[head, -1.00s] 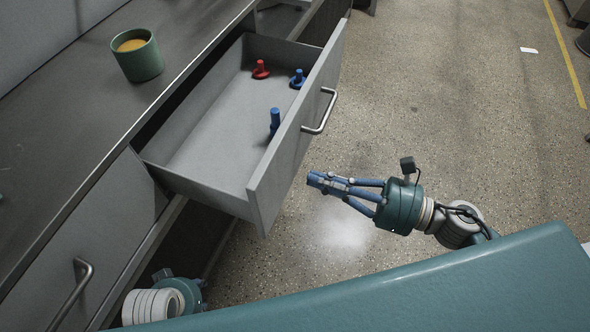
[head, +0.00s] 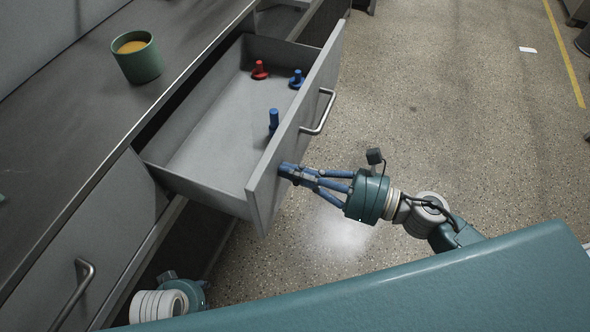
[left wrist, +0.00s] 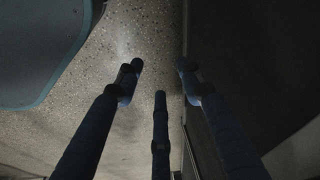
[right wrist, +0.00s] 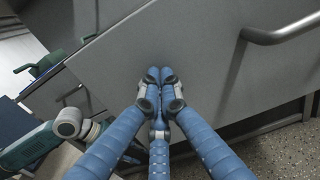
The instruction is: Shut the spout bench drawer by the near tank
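The grey bench drawer (head: 290,145) stands open, pulled out over the floor, with a bar handle (head: 323,112) on its front. My right gripper (head: 287,171) is at the near end of the drawer front, beside the handle. In the right wrist view its blue fingers (right wrist: 160,75) are together and empty, tips at the grey panel (right wrist: 190,40); contact looks likely but is not certain. My left wrist shows low at the bench front in the head view, its fingers hidden. In the left wrist view the left fingers (left wrist: 160,78) are spread and empty.
Inside the drawer are a red peg-like piece (head: 260,70) and two blue ones (head: 274,122). A green vessel with orange contents (head: 138,58) stands on the bench top (head: 70,110). A closed front with a handle (head: 75,292) is nearer.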

